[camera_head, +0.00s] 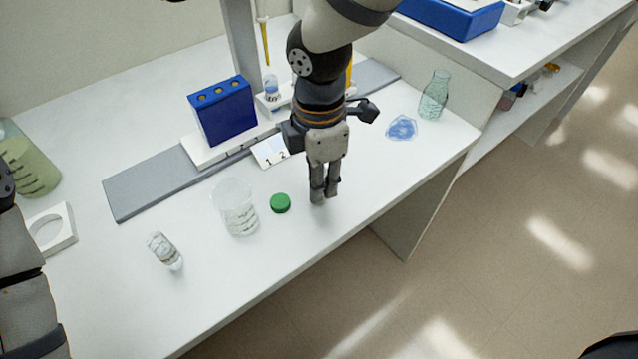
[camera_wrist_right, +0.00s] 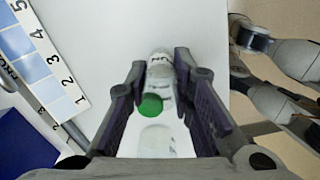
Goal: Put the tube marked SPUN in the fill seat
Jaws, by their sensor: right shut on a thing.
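My right gripper (camera_head: 325,196) is low over the bench near its front edge, fingers pointing down. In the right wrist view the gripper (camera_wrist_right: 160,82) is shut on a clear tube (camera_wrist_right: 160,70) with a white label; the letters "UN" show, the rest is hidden. I cannot tell which place is the fill seat; a white holder (camera_head: 274,101) with a small clear vessel stands below a yellow-tipped pipette (camera_head: 264,40) at the back. My left arm shows at the left edge; its gripper is out of view.
A green cap (camera_head: 280,203) and a clear beaker (camera_head: 238,212) stand left of the gripper. A clear vial (camera_head: 165,251) is farther left. Behind are a blue block (camera_head: 222,112) and a numbered card (camera_head: 270,152). A blue patch (camera_head: 401,128) and green bottle (camera_head: 434,95) are right.

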